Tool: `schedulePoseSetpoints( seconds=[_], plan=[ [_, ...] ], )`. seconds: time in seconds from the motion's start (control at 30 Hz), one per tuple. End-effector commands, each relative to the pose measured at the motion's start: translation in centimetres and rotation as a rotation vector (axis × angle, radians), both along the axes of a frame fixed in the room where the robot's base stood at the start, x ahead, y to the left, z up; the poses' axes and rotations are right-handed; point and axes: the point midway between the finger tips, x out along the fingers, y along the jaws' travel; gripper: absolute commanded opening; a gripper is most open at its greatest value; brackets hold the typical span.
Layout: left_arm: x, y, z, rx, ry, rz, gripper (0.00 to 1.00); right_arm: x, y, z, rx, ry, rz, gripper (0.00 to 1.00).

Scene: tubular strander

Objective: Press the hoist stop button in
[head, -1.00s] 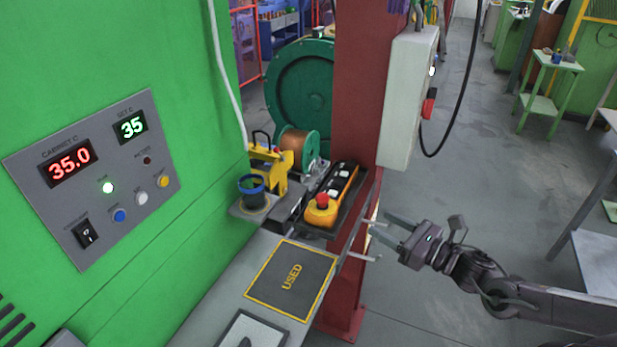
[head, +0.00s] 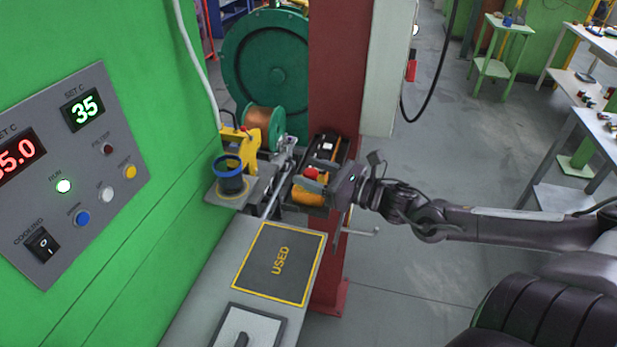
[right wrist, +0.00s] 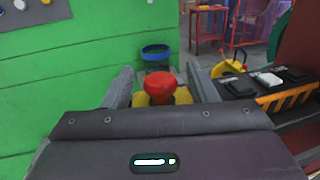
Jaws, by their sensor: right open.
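The hoist stop button is the red mushroom button (head: 311,172) on the yellow end of the hoist pendant (head: 322,152), which lies in a dark holder beside the red column. My right gripper (head: 304,187) is open at the pendant's near end, its fingers pointing left and partly covering the yellow end. In the right wrist view the red button (right wrist: 159,83) stands between the two spread fingers, with a gap on each side. I cannot tell whether the gripper touches the button or how far in the button is. My left gripper is not in view.
The red column (head: 338,90) rises right behind the pendant. A blue-rimmed cup (head: 229,178) and a copper wire spool (head: 263,121) stand to the left. The shelf with the USED mat (head: 277,265) is in front. A green control cabinet (head: 130,235) fills the left.

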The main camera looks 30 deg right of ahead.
Motion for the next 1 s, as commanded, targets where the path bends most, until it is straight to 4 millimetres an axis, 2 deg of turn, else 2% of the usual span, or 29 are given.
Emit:
schedulePoseSetpoints(
  seconds=[0.2,0.57,0.9,0.97,1.0],
  plan=[
    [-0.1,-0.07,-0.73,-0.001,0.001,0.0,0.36,0.87,0.5,-0.01,0.0,-0.001,0.002,0.53],
    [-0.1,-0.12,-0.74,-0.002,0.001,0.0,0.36,0.99,0.57,0.01,-0.001,0.002,0.001,0.53],
    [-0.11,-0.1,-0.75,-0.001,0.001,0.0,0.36,0.98,0.57,0.01,0.0,0.001,0.001,0.08],
    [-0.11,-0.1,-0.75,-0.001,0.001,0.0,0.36,0.98,0.57,0.01,0.0,0.001,0.001,0.0],
    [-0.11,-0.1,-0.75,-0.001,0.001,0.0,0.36,0.98,0.57,0.01,0.0,0.001,0.001,0.0]
  ],
)
